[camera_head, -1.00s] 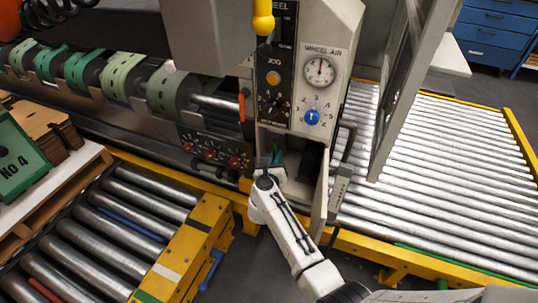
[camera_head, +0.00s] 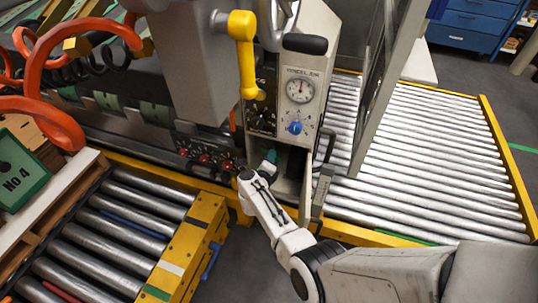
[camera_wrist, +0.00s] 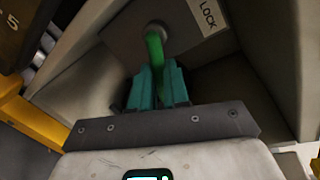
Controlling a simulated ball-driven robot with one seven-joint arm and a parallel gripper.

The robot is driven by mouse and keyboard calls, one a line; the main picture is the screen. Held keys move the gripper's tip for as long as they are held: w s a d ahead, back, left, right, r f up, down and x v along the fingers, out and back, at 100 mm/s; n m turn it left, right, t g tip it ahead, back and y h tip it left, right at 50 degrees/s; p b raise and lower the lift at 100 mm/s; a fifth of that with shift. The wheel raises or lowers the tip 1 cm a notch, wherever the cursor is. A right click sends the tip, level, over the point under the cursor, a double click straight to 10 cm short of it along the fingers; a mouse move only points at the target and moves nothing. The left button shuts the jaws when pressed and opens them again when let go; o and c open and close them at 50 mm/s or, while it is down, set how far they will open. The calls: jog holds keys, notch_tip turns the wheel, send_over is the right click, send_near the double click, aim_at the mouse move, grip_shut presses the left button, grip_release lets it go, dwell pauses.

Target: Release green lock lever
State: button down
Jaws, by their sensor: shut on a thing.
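The green lock lever (camera_wrist: 154,46) comes out of a round hub on a grey panel in the wrist view and curves down between the teal fingers of my gripper (camera_wrist: 158,70). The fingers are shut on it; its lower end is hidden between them. A white label reading LOCK (camera_wrist: 208,15) is right of the hub. In the head view my gripper (camera_head: 269,158) reaches into the open lower compartment (camera_head: 291,165) of the control cabinet, and the lever cannot be made out there.
The compartment's open door (camera_head: 306,188) stands close right of my arm. Above are a dial (camera_head: 299,90) and a blue knob (camera_head: 295,127). A yellow-framed roller conveyor (camera_head: 190,245) is at left, another (camera_head: 430,165) at right. A yellow handle (camera_head: 243,55) hangs above.

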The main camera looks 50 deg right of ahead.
jog(key=shift+r+n, duration=0.15)
jog(key=shift+n, duration=0.25)
jog(key=c, duration=1.1)
grip_release()
jog(key=p+v, duration=0.4)
jog(key=v, duration=0.6)
jog(key=shift+a+p, duration=0.3)
jog(key=shift+a, duration=0.05)
jog(key=shift+r, duration=0.15)
